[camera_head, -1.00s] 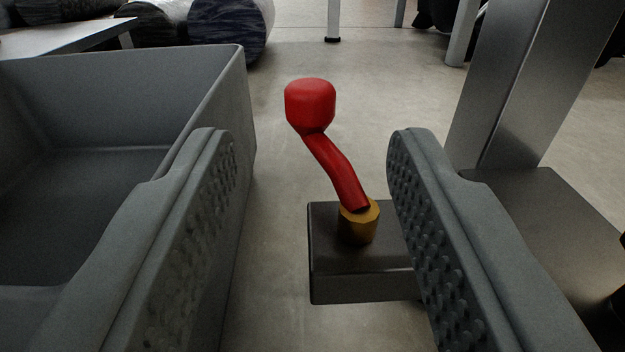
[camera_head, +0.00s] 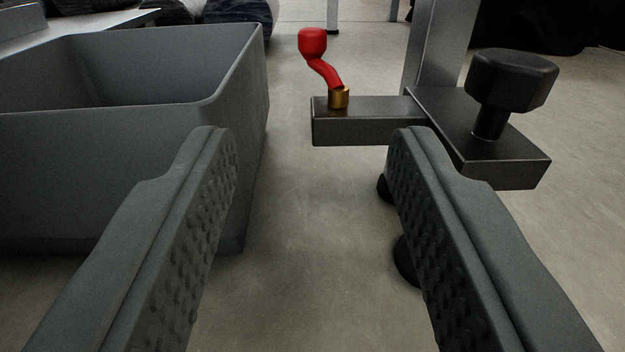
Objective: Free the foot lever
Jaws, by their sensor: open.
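A red lever (camera_head: 325,70) with a rounded red knob stands up from a brass collar (camera_head: 339,97) on a dark metal arm (camera_head: 365,126). The lever leans to the left towards its top. My gripper (camera_head: 305,140) is open and empty, its two ridged grey fingers wide apart. The lever shows beyond the fingertips, between them and higher in the picture, and nothing touches it. I cannot tell from this view whether this red lever is the foot lever.
A large grey open bin (camera_head: 130,160) stands close on the left, partly behind the left finger. A black knob (camera_head: 511,85) rises from the dark bracket on the right, by a metal post (camera_head: 437,45). Bare floor (camera_head: 310,230) lies between the fingers.

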